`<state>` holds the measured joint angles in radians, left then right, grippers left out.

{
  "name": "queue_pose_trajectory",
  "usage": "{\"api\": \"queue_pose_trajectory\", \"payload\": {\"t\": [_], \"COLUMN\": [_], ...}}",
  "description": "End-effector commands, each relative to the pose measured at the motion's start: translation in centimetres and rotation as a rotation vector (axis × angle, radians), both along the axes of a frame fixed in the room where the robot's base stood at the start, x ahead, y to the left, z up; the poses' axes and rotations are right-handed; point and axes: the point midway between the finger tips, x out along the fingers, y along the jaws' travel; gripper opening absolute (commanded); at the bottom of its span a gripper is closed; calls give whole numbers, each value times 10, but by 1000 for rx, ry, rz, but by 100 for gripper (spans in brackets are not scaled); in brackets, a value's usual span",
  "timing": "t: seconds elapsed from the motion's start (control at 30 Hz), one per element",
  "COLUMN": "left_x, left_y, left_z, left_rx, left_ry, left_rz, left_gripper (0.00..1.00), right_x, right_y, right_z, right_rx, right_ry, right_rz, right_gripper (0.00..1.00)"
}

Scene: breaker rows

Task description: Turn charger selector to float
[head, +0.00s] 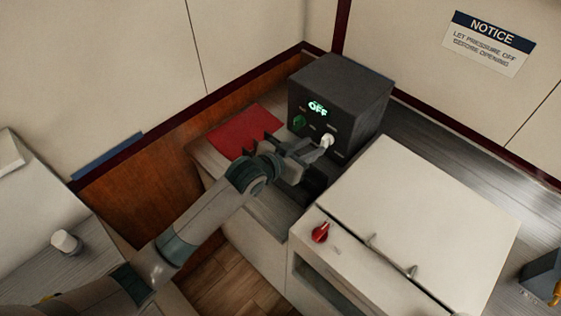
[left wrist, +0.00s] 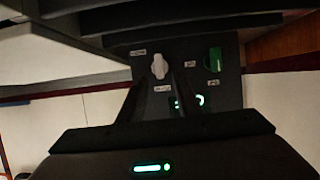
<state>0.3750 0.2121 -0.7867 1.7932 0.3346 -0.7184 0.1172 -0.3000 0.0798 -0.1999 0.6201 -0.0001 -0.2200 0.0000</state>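The charger (head: 340,95) is a dark box in the back corner of the counter, with a lit green display (head: 318,108) reading OFF. Its front has a white selector knob (head: 327,141) and a green knob (head: 299,122). My left gripper (head: 316,149) is at the front of the charger, close to the white knob. In the left wrist view the picture is upside down; the white knob (left wrist: 160,66) appears just beyond the fingertips, and the green knob (left wrist: 214,59) is to the right. The fingers (left wrist: 160,90) look apart, with a gap between them. Contact with the knob cannot be told. My right gripper is not in view.
A red mat (head: 243,131) lies left of the charger. A notice sign (head: 488,44) is on the wall. A white cap-like object (head: 66,241) sits at far left.

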Motion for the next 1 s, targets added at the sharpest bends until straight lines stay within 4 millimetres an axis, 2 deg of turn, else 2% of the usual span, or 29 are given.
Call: {"api": "queue_pose_trajectory", "payload": {"t": [0.6, 0.8, 1.0], "left_x": [-69, -81, -83], "left_y": [70, 82, 84], "left_z": [39, 46, 48], "left_rx": [0, 0, 0], "left_ry": [0, 2, 1], "left_rz": [-1, -1, 0], "left_gripper": [31, 31, 31], "right_x": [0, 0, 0], "right_y": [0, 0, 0], "right_z": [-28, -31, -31], "right_rx": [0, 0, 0], "right_ry": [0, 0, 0], "right_rz": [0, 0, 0], "right_gripper": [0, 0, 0]}}
